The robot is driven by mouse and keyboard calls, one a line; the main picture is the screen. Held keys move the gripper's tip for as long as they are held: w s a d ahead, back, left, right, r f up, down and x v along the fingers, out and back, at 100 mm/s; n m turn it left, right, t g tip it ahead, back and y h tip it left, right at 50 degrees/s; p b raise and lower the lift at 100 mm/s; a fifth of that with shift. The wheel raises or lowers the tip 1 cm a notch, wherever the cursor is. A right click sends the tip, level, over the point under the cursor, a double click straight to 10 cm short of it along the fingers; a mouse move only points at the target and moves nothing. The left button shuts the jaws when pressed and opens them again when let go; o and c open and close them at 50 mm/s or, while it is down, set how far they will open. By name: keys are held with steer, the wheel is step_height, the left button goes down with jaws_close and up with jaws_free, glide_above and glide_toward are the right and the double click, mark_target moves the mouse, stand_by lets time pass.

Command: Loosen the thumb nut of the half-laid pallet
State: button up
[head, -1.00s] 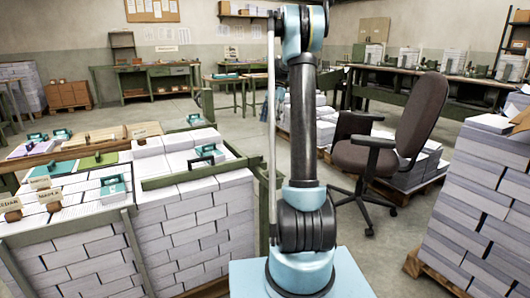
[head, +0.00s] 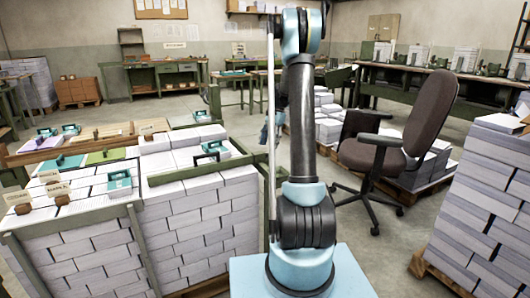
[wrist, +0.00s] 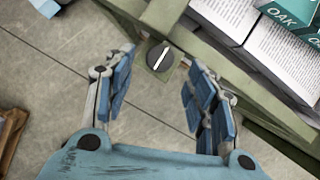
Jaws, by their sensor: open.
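A dark round knob with a pale bar across it (wrist: 159,55), likely the thumb nut, sits on a small green plate in the wrist view. The plate is on the edge of a green rail (wrist: 205,48). My gripper (wrist: 160,63) is open, with blue-padded fingers on either side of the knob in the picture. I cannot tell how far beyond the fingertips the knob is, and no touch shows. Printed sheets (wrist: 285,55) and a teal block marked OAK (wrist: 293,20) lie past the rail. In the head view my arm hides most of the gripper, and the knob cannot be made out.
A tall paper stack in a green frame (head: 130,240) stands at the left, with teal clamps (head: 119,181) on top. An office chair (head: 400,140) and another paper stack (head: 490,200) stand at the right. Workbenches (head: 155,78) line the back.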

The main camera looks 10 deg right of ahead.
steer(key=shift+x, duration=2)
